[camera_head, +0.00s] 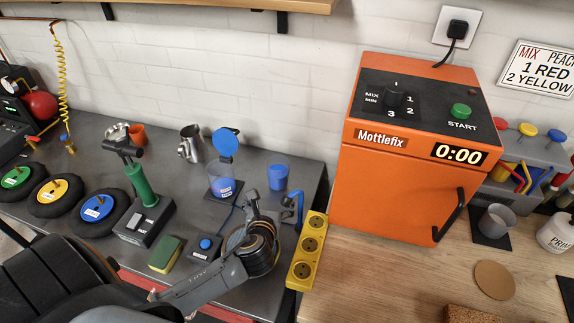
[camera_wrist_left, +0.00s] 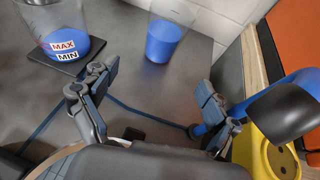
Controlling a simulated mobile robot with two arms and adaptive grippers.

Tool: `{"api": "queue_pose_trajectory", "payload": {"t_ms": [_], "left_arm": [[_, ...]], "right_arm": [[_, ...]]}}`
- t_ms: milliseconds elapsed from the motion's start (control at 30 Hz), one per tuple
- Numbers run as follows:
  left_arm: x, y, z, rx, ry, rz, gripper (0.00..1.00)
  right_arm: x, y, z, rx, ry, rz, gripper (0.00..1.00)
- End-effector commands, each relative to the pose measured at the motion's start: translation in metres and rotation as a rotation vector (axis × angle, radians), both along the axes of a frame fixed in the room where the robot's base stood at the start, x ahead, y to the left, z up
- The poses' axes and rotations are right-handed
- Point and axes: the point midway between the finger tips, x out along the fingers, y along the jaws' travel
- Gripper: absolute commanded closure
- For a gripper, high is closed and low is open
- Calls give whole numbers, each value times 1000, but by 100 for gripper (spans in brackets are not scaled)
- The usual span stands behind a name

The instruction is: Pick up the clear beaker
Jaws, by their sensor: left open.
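A clear beaker (camera_head: 278,176) with blue contents stands upright on the grey bench, near its right end. It also shows in the left wrist view (camera_wrist_left: 166,38), at top centre. A MAX/MIN-marked clear container (camera_head: 221,183) with a raised blue lid stands left of it on a dark pad; it shows at top left in the wrist view (camera_wrist_left: 62,42). My left gripper (camera_head: 273,204) is open and empty, its fingers spread in front of the beaker and apart from it. In the wrist view the beaker appears beyond the gap between the fingertips (camera_wrist_left: 155,85). My right gripper is not in view.
A yellow socket strip (camera_head: 308,250) lies at the right bench edge, close to the gripper. The orange Mottlefix machine (camera_head: 410,150) stands to the right. A small button box (camera_head: 206,247), a sponge (camera_head: 165,254) and a green-handled tool (camera_head: 140,186) are on the left.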

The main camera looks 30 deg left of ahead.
Motion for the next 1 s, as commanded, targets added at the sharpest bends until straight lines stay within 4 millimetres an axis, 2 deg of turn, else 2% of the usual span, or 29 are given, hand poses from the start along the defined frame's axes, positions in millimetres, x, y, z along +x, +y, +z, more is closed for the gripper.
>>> {"api": "queue_pose_trajectory", "payload": {"t_ms": [200,533,867,1000], "left_arm": [[7,4,-3,2,1,1,12],[58,28,-27,0,0,2,12],[78,37,-36,0,0,1,12],[95,44,-43,-1,0,3,12]], "right_arm": [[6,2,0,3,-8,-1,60],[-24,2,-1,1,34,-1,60],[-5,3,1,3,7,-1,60],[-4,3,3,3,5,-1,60]]}}
